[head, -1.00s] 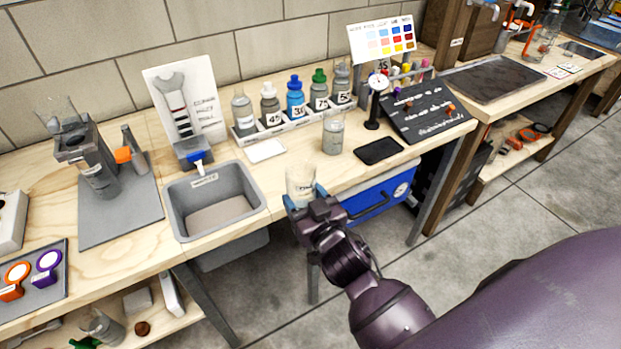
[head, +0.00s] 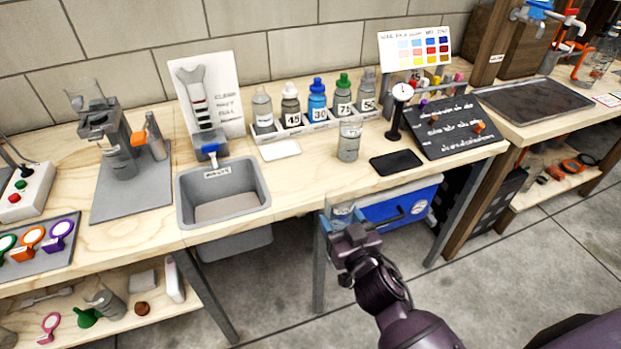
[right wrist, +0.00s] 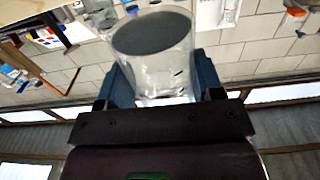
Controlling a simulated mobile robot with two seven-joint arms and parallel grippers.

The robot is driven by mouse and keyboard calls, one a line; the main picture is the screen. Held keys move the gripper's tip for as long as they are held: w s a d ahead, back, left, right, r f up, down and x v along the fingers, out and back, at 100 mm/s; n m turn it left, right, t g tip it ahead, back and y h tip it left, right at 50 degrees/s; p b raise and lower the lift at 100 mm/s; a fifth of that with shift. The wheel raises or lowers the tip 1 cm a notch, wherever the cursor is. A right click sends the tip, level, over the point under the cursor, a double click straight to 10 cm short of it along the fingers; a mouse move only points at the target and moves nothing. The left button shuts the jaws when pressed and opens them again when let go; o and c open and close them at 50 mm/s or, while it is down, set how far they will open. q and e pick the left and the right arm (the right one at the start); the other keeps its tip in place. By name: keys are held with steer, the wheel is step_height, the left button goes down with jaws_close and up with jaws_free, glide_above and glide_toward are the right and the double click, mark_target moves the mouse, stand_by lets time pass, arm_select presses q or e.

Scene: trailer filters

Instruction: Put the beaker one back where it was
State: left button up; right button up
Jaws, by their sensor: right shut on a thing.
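A clear glass beaker (head: 343,214) is held between the blue fingers of my right gripper (head: 362,222). In the head view it appears just below the bench's front edge, in front of the blue drawer unit. In the right wrist view the beaker (right wrist: 155,60) fills the space between the fingers, tilted in the picture, with its wide round end toward the top. No label on it is readable. Another clear vessel (head: 348,142) stands upright on the bench, left of the black pad. My left gripper is out of view.
A grey waste basin (head: 222,195) is set in the bench (head: 305,180). Behind are a rack of numbered bottles (head: 315,125), a white card (head: 281,150) and a dial gauge (head: 402,95). A black pad (head: 396,162) lies near the edge. The bench front between basin and pad is clear.

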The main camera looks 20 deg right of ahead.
steer(key=w, duration=0.7)
steer(key=w+b, duration=0.1)
steer(key=w, duration=0.6)
steer(key=shift+a, duration=0.2)
steer(key=w, duration=0.3)
steer(key=shift+w, duration=0.1)
steer(key=shift+w+r, duration=0.1)
steer(key=shift+w, duration=0.3)
steer(key=shift+a, duration=0.1)
steer(key=shift+f+b, duration=0.2)
steer(key=shift+b, duration=0.1)
steer(key=o, duration=1.1)
